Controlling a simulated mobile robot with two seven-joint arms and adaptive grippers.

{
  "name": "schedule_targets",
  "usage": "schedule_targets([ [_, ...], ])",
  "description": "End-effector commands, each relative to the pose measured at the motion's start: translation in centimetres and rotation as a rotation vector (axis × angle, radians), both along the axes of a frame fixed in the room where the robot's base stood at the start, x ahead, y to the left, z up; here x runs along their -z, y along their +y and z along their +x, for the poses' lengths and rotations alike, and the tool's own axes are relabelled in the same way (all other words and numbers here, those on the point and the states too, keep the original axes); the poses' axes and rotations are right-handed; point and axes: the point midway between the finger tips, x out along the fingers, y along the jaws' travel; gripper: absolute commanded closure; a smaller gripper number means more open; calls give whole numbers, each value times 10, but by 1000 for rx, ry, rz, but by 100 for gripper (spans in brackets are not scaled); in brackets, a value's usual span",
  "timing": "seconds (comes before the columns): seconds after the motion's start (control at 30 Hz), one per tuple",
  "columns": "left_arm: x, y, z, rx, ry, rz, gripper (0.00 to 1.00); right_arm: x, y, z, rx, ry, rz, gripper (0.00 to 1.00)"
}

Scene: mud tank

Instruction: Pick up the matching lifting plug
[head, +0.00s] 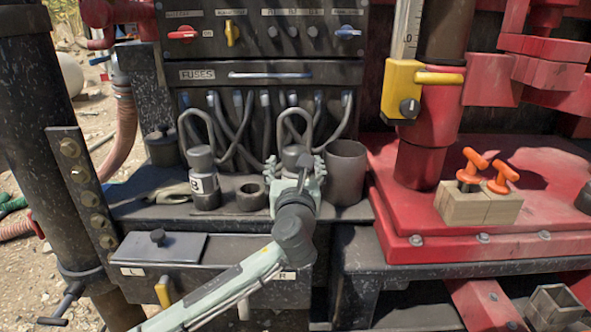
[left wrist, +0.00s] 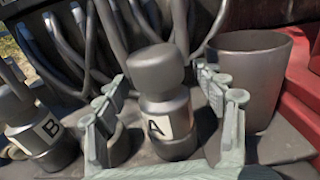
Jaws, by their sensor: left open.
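A grey plug labelled A (left wrist: 165,118) stands upright on the dark shelf, between the two fingers of my left gripper (left wrist: 163,82). In the head view the left gripper (head: 296,172) covers most of plug A, and only its top (head: 294,152) shows. The gripper is open, with a finger on each side of the plug; I cannot tell whether either touches it. A similar plug labelled B (head: 202,180) stands upright to the left, and it also shows in the left wrist view (left wrist: 38,125). My right gripper is not in view.
A dark ring (head: 250,196) lies between the plugs. A tall grey cup (head: 346,172) stands close right of the gripper. Hoses (head: 232,130) hang behind. A wooden block (head: 478,204) with orange-handled pieces sits on the red deck (head: 560,235). A lidded box (head: 160,248) stands below the shelf.

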Motion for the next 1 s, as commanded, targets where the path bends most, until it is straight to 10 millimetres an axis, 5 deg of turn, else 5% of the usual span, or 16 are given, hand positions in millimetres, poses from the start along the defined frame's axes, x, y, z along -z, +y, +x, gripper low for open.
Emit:
schedule_targets([
  [0.27,0,0,4,0,1,-1,30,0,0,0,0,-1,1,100],
  [0.83,0,0,4,0,0,-1,100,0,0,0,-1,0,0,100],
  [1.0,-5,0,4,1,-10,-3,100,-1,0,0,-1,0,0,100],
])
